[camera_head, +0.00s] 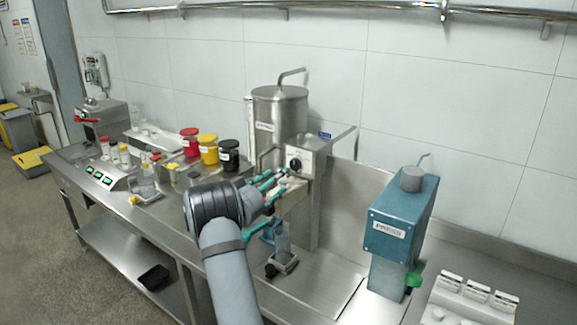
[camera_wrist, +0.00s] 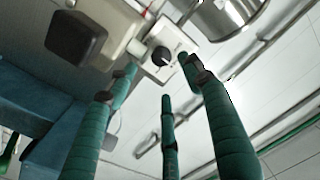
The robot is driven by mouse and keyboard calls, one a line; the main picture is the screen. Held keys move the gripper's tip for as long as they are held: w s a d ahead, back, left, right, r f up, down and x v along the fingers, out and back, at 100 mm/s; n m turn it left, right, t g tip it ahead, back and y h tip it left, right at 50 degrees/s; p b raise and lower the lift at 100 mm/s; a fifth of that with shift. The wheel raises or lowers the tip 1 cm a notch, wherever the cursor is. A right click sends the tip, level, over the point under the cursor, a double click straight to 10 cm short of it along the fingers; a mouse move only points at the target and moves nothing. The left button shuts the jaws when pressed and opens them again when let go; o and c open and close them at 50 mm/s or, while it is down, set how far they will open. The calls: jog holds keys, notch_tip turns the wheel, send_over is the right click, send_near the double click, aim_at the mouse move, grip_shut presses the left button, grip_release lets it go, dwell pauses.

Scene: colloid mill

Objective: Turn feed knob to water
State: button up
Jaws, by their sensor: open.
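The feed knob (camera_head: 296,165) is a round dark knob on a white panel (camera_head: 306,157) at the foot of the steel tank. The wrist view shows the knob (camera_wrist: 161,56) with a light pointer mark, on its white panel (camera_wrist: 176,45). Its setting and the small labels are too small to read. My gripper (camera_head: 279,183) has green fingers and is open and empty, just in front of and slightly below the panel. In the wrist view my gripper (camera_wrist: 157,76) has its fingers spread, with the knob showing beyond the gap between the tips. I see no finger gripping the knob.
A steel tank (camera_head: 280,115) stands behind the panel. Red (camera_head: 190,141), yellow (camera_head: 208,149) and black (camera_head: 229,155) jars stand left of my gripper. A blue machine (camera_head: 401,222) stands at the right. The steel bench (camera_head: 325,283) has bare room between them.

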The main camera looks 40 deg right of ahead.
aim_at(294, 166)
jog(key=p+x, duration=0.4)
jog(key=x, duration=0.4)
jog(key=shift+w+d+r+p, duration=0.1)
jog(key=shift+d+p, duration=0.05)
jog(key=shift+p, duration=0.15)
jog(key=shift+w+d, duration=0.2)
jog(key=shift+d, duration=0.3)
jog(key=c, duration=0.4)
jog(key=c, duration=0.7)
jog(key=shift+a, duration=0.1)
